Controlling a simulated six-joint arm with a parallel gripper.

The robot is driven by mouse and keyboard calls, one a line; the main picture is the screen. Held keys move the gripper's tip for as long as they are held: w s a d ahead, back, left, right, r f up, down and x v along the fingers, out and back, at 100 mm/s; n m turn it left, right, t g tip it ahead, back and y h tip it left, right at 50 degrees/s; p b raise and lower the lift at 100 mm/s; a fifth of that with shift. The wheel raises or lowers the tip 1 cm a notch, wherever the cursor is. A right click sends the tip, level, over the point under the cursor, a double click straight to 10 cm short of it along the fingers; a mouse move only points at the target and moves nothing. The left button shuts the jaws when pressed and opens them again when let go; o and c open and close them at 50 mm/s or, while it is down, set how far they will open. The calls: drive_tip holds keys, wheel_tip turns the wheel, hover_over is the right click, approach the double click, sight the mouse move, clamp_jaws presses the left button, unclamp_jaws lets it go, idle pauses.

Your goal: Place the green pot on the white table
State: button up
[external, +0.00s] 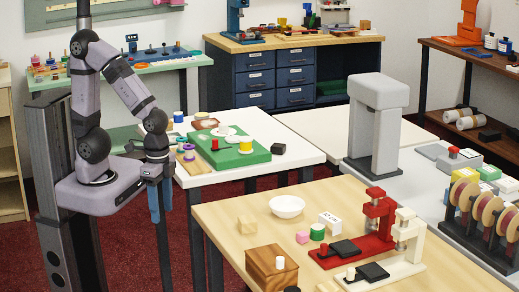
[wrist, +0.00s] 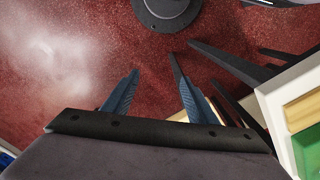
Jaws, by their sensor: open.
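A small green pot (external: 317,231) with a pale top stands on the light wooden table in the external view, between a pink block and a white block. The white table (external: 302,148) is behind the wooden table and bears a green board with several items. A corner of the white table also shows at the right of the wrist view (wrist: 272,97). My gripper (external: 157,212) hangs left of the white table, its blue fingers pointing down. In the wrist view my gripper (wrist: 153,76) is open and empty above the red floor. The pot is not visible in the wrist view.
Near the pot are a white bowl (external: 287,206), a pink block (external: 302,237), a red press (external: 372,235) and a wooden box (external: 271,268). The green board (external: 228,157) fills much of the white table.

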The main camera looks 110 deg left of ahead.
wheel_tip(320, 180, up, 7)
drive_tip(key=w+a+m+y+b, duration=0.1)
drive_tip(key=w+a+m+y, duration=0.3)
drive_tip(key=w+a+m, duration=0.4)
drive_tip(key=m+t+y+b, duration=0.2)
drive_tip(key=m+t+y, duration=0.55)
drive_tip(key=m, duration=1.05)
approach(315, 229)
drive_tip(key=s+a+r+t+h, duration=0.1)
drive_tip(key=s+a+r+h, duration=0.15)
drive_tip(key=r, duration=0.25)
drive_tip(key=shift+w+d+f+m+t+y, duration=0.15)
drive_tip(key=shift+w+f+m+t, duration=0.2)
drive_tip(key=shift+w, duration=0.25)
drive_tip(key=shift+w+d+f+m+t+y, duration=0.1)
drive_tip(key=shift+w+f+m+t+y, duration=0.1)
drive_tip(key=shift+w+f+m, duration=0.3)
wheel_tip(315, 229, down, 3)
drive_tip(key=shift+a+r+n, duration=0.15)
drive_tip(key=shift+r+n, duration=0.05)
drive_tip(key=shift+n, duration=0.05)
drive_tip(key=shift+f, duration=0.35)
drive_tip(key=shift+f+p+x, duration=0.2)
drive_tip(key=shift+p+x, duration=0.65)
drive_tip(key=shift+x, duration=2.8)
